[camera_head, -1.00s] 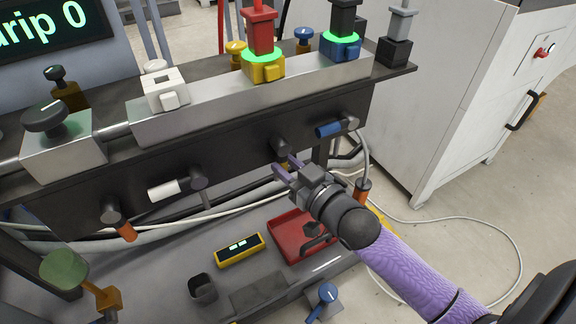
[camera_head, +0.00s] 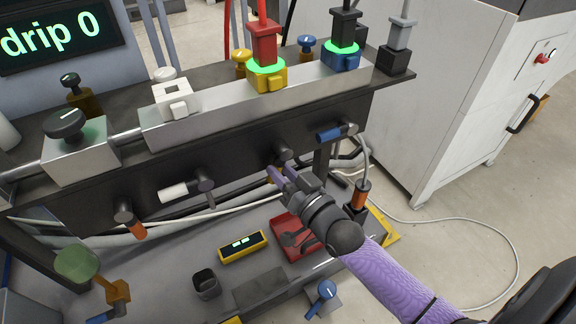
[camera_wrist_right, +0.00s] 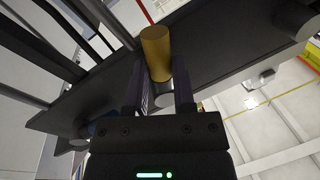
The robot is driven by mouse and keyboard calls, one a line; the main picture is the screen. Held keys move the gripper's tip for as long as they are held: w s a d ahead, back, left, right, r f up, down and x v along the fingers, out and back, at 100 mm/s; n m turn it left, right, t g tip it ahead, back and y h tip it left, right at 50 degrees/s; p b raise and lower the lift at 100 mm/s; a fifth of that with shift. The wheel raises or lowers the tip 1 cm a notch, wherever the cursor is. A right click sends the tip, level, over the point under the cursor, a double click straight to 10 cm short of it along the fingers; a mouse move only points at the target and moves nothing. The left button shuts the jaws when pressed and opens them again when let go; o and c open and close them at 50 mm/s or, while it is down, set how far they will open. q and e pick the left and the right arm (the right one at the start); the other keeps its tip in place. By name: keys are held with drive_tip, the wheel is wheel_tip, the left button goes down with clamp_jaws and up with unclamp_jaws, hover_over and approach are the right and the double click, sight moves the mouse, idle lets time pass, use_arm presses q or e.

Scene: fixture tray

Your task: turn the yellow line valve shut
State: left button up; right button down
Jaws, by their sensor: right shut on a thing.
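The yellow line valve's dark hub (camera_head: 283,155) sticks out of the dark front panel, between the white-handled and blue-handled valves. In the right wrist view its yellow handle (camera_wrist_right: 157,52) stands between the two fingers, its end toward the camera. In the head view the fingers and wrist hide most of that handle. My right gripper (camera_head: 279,172) is at the valve, just below the hub, shut on the yellow handle. My left gripper is not in view.
A white-handled valve (camera_head: 180,190) is to the left and a blue-handled valve (camera_head: 335,132) to the right. An orange handle (camera_head: 138,231) is further left. Below are a red tray (camera_head: 290,245), a yellow meter (camera_head: 242,246) and a dark cup (camera_head: 206,284). A pale cable hangs right.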

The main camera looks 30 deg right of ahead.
sight(259, 150)
drive_tip(key=m, duration=0.2)
drive_tip(key=a+m+p, duration=0.1)
drive_tip(key=m, duration=0.1)
drive_tip(key=r+m+t+p, duration=0.1)
drive_tip(key=m, duration=0.1)
drive_tip(key=shift+a+h, duration=0.35)
drive_tip(key=shift+h, duration=0.05)
drive_tip(key=m, duration=0.3)
drive_tip(key=r+m+h+p, duration=0.1)
drive_tip(key=shift+a, duration=0.4)
drive_tip(key=m, duration=0.1)
drive_tip(key=r+m+h+p, duration=0.1)
drive_tip(key=m, duration=0.1)
drive_tip(key=shift+a+m+t, duration=0.15)
drive_tip(key=shift+m+t, duration=0.15)
drive_tip(key=shift+r+m, duration=0.2)
drive_tip(key=shift+m, duration=0.6)
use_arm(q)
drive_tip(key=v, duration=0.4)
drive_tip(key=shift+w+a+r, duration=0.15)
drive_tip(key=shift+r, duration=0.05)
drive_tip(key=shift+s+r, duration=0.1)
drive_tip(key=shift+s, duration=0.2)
use_arm(e)
drive_tip(key=shift+m, duration=0.4)
drive_tip(key=shift+c, duration=2.2)
unclamp_jaws()
drive_tip(key=shift+r, duration=0.1)
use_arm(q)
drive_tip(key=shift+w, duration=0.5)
